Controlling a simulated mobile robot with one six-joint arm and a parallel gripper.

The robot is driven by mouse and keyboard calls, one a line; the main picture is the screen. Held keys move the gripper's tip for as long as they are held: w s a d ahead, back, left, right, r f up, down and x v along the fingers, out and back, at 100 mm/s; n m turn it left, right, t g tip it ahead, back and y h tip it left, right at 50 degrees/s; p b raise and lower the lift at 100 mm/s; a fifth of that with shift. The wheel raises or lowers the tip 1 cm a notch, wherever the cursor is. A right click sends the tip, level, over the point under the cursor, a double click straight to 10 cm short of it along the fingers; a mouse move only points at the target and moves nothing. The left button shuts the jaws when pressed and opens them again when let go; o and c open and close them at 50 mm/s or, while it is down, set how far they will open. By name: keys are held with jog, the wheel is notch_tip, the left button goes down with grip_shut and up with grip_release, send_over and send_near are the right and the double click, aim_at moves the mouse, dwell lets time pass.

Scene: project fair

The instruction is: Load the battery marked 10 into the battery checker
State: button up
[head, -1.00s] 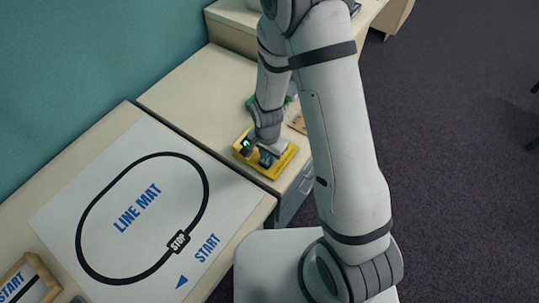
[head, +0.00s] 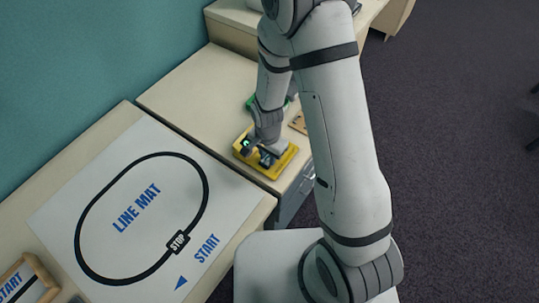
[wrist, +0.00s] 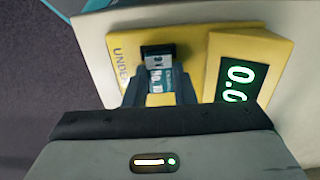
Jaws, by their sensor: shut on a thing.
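The battery checker (wrist: 203,75) is a yellow unit with a lit green display (wrist: 240,82) whose visible digits read 0.0. It also shows in the head view (head: 287,163) on the table, partly hidden by my arm. My gripper (wrist: 161,92) is over the checker, its fingers shut on a dark blue battery (wrist: 168,72) with a pale label. The battery lies at the checker's slot, next to a black end piece (wrist: 158,51). The label's number is too small and turned to read with certainty. I cannot tell whether the battery is fully seated.
A line mat (head: 150,205) with a black track covers the near table at left. A tray (head: 22,282) marked START is at the lower left. A green thing (head: 252,102) and a tan thing (head: 298,122) are behind the checker, partly hidden by my arm.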

jog(key=o, duration=1.5)
jog(key=shift+c, duration=0.2)
jog(key=shift+r, duration=0.1)
jog(key=shift+r+p, duration=1.8)
jog(key=shift+r, duration=1.1)
jog(key=shift+w+r, duration=0.1)
